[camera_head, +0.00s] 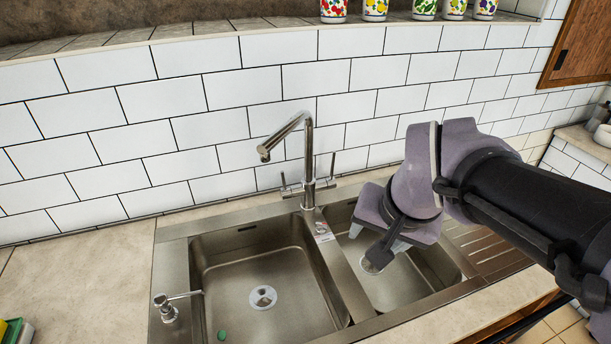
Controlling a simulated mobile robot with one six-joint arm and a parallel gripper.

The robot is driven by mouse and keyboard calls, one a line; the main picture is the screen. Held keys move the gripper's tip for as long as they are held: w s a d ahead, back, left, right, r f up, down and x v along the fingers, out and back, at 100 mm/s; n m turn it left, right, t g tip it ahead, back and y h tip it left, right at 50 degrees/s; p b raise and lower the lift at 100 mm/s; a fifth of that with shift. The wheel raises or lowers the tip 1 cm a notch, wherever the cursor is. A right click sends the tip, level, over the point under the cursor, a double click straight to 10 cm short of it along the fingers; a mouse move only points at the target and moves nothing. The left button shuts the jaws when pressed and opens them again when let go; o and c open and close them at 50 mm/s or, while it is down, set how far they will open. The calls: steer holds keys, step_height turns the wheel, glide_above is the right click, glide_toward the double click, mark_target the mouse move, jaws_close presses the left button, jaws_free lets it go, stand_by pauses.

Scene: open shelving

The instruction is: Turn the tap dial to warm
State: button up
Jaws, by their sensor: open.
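The metal tap (308,155) stands upright behind the sink, its spout bent toward the left and front. A thin upright lever (333,167) is on the right of its base and a smaller one (284,182) on the left. No warm or cold marking can be read on them. My gripper (362,246) is open and empty over the right basin, to the right of and in front of the tap, apart from the tap and both levers. Part of the right basin is hidden behind it.
The steel sink (175,258) has a large left basin, a smaller right one and a ribbed drainer (490,245). A soap dispenser (167,307) stands at the front left. White tiles (160,100) rise close behind the tap. Patterned cups (375,9) line the ledge above.

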steer(key=w+a+f+n+p, duration=0.1)
steer(key=w+a+f, duration=0.15)
steer(key=w, duration=0.45)
steer(key=w+a+f+p, duration=0.1)
steer(key=w+a, duration=0.2)
steer(key=w, duration=0.3)
steer(key=n+h+p, duration=0.1)
steer(key=p, duration=0.1)
glide_toward(321, 223)
steer(key=shift+g, duration=0.3)
steer(key=b+x, duration=0.5)
steer(key=x, duration=0.3)
steer(key=shift+w+f, duration=0.1)
steer(key=shift+w, duration=0.2)
jaws_close()
